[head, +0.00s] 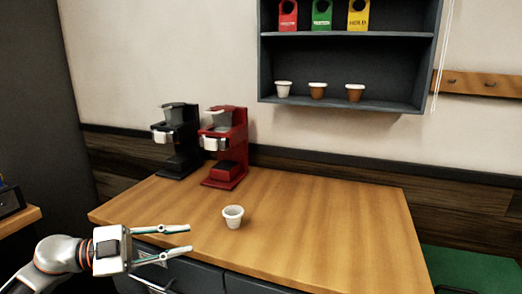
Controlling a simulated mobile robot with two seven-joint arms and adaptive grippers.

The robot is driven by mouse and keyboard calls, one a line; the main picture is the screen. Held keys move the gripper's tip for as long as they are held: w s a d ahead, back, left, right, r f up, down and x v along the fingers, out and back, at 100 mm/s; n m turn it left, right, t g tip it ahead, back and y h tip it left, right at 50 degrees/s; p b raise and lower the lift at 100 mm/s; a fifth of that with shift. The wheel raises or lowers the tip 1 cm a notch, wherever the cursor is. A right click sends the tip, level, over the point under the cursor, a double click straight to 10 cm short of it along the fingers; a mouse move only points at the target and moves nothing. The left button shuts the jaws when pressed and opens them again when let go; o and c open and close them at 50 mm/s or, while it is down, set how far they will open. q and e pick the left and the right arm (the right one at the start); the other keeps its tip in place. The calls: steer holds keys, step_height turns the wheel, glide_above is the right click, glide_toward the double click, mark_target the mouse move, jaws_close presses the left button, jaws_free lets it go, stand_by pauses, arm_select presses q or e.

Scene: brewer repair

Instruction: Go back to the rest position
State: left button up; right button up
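My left gripper (176,241) comes in from the lower left, over the front left edge of the wooden counter (320,225). Its two fingers point right and are apart, with nothing between them. A small white cup (233,216) stands upright on the counter, a little to the right of the fingertips and apart from them. A black brewer (177,140) and a red brewer (227,148) stand side by side at the counter's back left. My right gripper is not in view.
A dark wall shelf (348,101) holds one white cup (284,89) and two brown cups (318,90) (355,92), with red, green and yellow tags above. Dark drawers (185,275) lie below the counter front. The counter's right half is clear. A green surface (470,269) is at lower right.

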arm_select(q)
steer(key=s+a+f+n+t+y+p, duration=0.1)
steer(key=s+f+n+t+y+p, duration=0.15)
steer(key=f+n+t+y, duration=0.45)
steer(key=s+a+f+n+t+y+p, duration=0.1)
steer(key=s+f+n+t+y, duration=0.3)
steer(key=f+n, duration=0.65)
steer(key=s+f+n+g+y+p, duration=0.1)
steer(key=s+f+g+y, duration=0.2)
steer(key=s+f, duration=1.5)
steer(key=g, duration=0.2)
steer(key=shift+s+f+g+y, duration=0.2)
steer(key=shift+g+y, duration=0.1)
steer(key=shift+g, duration=0.1)
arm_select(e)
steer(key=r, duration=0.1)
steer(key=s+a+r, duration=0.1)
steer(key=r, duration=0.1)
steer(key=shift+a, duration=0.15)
arm_select(q)
steer(key=shift+d+n, duration=0.1)
steer(key=shift+n, duration=0.25)
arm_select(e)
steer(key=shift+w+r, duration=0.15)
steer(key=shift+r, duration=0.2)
